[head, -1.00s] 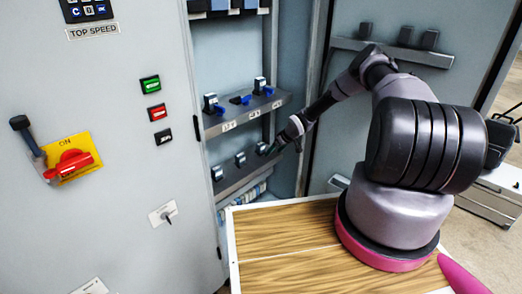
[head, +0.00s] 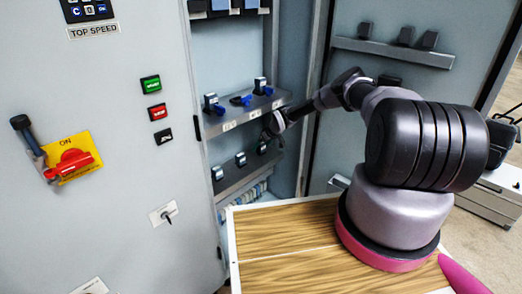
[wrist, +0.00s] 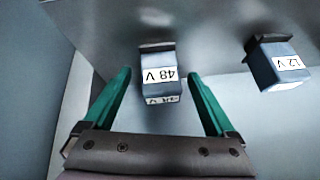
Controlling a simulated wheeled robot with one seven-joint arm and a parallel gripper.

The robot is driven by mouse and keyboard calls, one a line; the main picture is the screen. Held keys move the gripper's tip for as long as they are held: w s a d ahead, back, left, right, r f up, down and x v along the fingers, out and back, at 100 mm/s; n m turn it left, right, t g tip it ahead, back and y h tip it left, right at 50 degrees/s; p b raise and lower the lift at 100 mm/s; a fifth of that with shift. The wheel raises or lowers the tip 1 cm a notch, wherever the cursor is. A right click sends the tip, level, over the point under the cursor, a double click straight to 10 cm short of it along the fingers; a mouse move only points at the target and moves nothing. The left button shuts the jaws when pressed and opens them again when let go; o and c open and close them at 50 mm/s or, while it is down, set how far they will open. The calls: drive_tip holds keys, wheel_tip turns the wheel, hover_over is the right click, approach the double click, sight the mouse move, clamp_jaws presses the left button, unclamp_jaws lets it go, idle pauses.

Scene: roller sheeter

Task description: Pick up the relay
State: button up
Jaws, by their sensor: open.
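In the wrist view, a blue-grey relay marked 48 V (wrist: 160,76) sits between the two green fingers of my gripper (wrist: 160,82). The fingers are apart, with a gap on each side of it. A second relay marked 12 V (wrist: 277,62) stands to the right, outside the fingers. In the head view, my gripper (head: 267,134) is just above the right end of the lower shelf. A small relay there (head: 262,148) is close below it. The task does not say which relay is meant.
The lower shelf (head: 243,177) also holds two more relays to the left. The upper shelf (head: 228,126) with blue-levered devices runs close above my gripper. The cabinet side wall (head: 287,170) is close on the right. More relays stand on the door rail (head: 388,51).

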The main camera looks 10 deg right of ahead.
clamp_jaws()
drive_tip(key=shift+r, duration=0.15)
drive_tip(key=shift+r, duration=0.2)
drive_tip(key=s+d+r, duration=0.3)
drive_tip(key=s+d, duration=0.9)
drive_tip(key=s, duration=0.1)
drive_tip(key=shift+s, duration=0.25)
